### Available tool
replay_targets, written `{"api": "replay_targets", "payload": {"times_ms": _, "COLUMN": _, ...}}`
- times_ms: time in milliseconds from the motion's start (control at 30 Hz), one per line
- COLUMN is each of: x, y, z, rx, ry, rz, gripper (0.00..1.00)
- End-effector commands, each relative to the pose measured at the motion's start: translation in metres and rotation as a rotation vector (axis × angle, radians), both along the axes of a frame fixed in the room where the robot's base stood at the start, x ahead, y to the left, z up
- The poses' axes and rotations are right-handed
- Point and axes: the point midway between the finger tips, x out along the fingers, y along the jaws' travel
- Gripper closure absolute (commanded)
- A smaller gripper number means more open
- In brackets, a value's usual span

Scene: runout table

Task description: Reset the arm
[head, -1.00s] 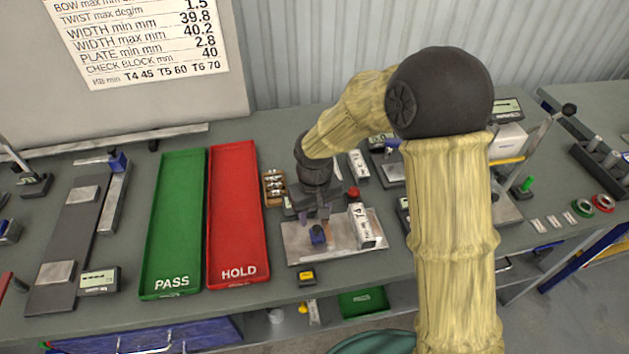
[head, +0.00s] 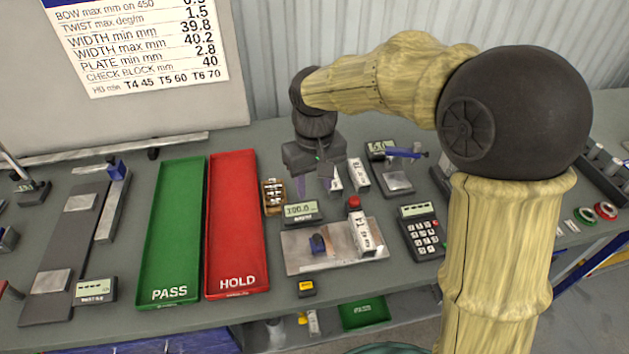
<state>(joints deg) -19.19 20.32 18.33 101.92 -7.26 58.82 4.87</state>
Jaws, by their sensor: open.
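My gripper (head: 316,186) hangs above the bench, just behind a small digital display (head: 303,212) and right of the red HOLD tray. Its two fingers point down and stand apart. Nothing shows between them. My arm reaches in from the right, bent at a large dark joint. Below and in front of the gripper is a metal plate (head: 300,256) carrying a small blue part (head: 317,244) and a white block marked T4 (head: 362,234). The gripper appears clear of these.
A green PASS tray (head: 172,240) and red HOLD tray (head: 236,230) lie empty to the left. A wooden box of small parts (head: 273,196) is close to the gripper. A calculator (head: 421,236), a gauge with a blue lever (head: 398,170) and a red-topped item (head: 354,203) stand to the right.

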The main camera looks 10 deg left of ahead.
Motion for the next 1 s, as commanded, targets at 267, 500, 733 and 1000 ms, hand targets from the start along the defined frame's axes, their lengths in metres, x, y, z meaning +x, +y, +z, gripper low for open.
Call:
{"api": "replay_targets", "payload": {"times_ms": 267, "x": 0.000, "y": 0.000, "z": -0.001, "rx": 0.000, "ry": 0.000, "rz": -0.001, "gripper": 0.57}}
{"api": "replay_targets", "payload": {"times_ms": 500, "x": 0.000, "y": -0.043, "z": -0.012, "rx": 0.008, "ry": -0.027, "rz": -0.088, "gripper": 0.57}}
{"api": "replay_targets", "payload": {"times_ms": 733, "x": -0.022, "y": -0.142, "z": -0.038, "rx": 0.034, "ry": -0.103, "rz": -0.303, "gripper": 0.57}}
{"api": "replay_targets", "payload": {"times_ms": 1000, "x": -0.076, "y": -0.234, "z": -0.063, "rx": 0.064, "ry": -0.200, "rz": -0.564, "gripper": 0.57}}
